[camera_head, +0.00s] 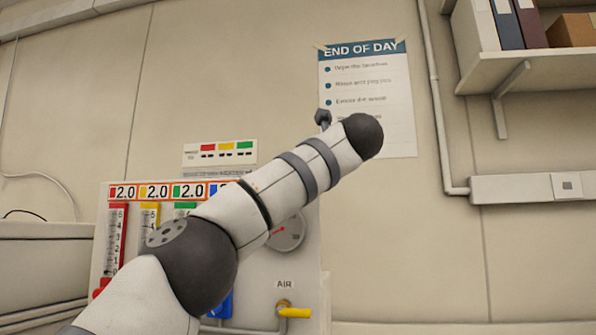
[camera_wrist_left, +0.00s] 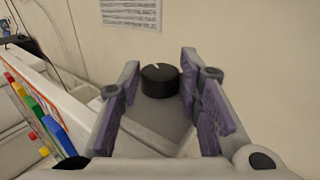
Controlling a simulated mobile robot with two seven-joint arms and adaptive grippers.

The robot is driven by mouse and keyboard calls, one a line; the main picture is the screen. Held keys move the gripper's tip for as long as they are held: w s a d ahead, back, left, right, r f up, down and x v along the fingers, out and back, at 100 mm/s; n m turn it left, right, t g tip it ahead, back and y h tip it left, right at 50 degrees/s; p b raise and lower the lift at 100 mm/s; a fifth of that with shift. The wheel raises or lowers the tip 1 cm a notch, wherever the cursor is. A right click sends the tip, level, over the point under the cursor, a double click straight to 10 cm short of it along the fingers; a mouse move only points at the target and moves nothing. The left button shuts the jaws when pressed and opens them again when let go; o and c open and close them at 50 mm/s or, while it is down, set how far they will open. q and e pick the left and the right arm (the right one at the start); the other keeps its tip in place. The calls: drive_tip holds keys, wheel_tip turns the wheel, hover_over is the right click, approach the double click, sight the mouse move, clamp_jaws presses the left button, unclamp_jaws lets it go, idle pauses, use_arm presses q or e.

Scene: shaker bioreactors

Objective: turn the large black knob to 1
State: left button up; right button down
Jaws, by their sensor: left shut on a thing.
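The large black knob (camera_wrist_left: 160,80) is in the upper middle of the left wrist view. It is round, with a thin pale mark on its top face pointing toward the picture's top left. My left gripper (camera_wrist_left: 160,70) has its two purple-padded fingers on either side of the knob and is shut on it. In the head view my left arm crosses the picture, and its end hides the knob and the fingers. The number 1 by the knob cannot be made out. My right gripper is in neither view.
A panel (camera_head: 257,267) with coloured flow tubes, 2.0 displays, a round gauge (camera_head: 287,232) and a yellow AIR valve (camera_head: 295,312) stands behind my left arm. An END OF DAY poster (camera_head: 366,95) hangs on the wall. A shelf (camera_head: 530,70) with binders is at upper right.

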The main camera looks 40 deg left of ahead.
use_arm(q)
drive_tip(key=shift+n+g, duration=0.3)
drive_tip(key=shift+g, duration=0.1)
drive_tip(key=o, duration=1.1)
drive_tip(key=v, duration=1.2)
drive_tip(key=shift+f, duration=0.2)
drive_tip(key=shift+o, duration=0.4)
